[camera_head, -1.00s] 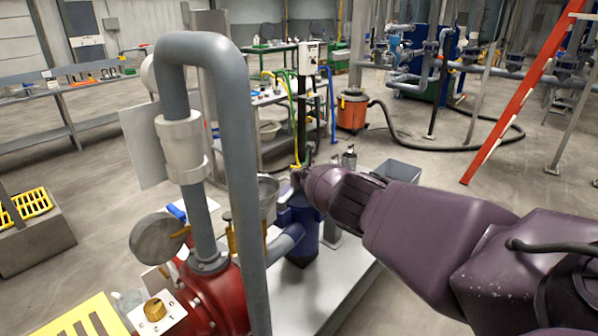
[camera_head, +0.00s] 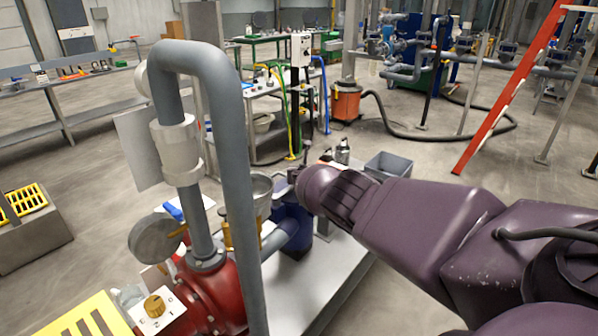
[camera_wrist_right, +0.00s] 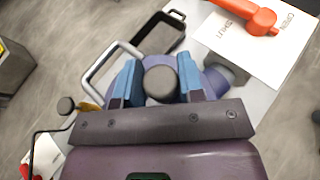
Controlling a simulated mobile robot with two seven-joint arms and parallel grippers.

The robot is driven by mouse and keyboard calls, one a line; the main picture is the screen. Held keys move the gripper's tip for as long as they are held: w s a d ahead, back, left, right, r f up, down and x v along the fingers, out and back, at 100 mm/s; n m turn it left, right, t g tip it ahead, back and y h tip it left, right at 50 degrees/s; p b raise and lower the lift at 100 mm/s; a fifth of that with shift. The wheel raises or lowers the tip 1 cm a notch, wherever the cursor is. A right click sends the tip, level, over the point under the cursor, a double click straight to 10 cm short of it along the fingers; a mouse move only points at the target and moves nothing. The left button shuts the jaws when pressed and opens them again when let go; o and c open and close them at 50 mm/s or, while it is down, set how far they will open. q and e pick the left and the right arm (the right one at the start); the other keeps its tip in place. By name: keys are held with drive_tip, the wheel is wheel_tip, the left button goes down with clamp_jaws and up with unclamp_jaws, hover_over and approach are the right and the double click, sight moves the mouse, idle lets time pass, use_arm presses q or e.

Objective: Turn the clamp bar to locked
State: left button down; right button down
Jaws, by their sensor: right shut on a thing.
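My right gripper (camera_wrist_right: 160,80) has its two blue fingers on either side of a dark round knob (camera_wrist_right: 160,85), and is shut on it. The knob looks like the end of the clamp bar, but the rest of the bar is hidden by the gripper. Below the knob is a purple-blue round body (camera_wrist_right: 215,80), partly covered. In the head view my right gripper (camera_head: 294,178) is at the top of the dark blue vessel (camera_head: 292,235), mostly hidden behind my own wrist. My left gripper is not in view.
An orange handle (camera_wrist_right: 247,17) lies over a white OPEN/SHUT plate (camera_wrist_right: 262,45). A tall grey bent pipe (camera_head: 236,170) and a red pump (camera_head: 205,295) stand left of the vessel. A grey bin (camera_head: 388,167) is behind.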

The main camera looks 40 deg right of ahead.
drive_tip(key=shift+d+r, duration=0.15)
drive_tip(key=c, duration=0.7)
unclamp_jaws()
drive_tip(key=shift+s, duration=0.15)
drive_tip(key=shift+c, duration=0.2)
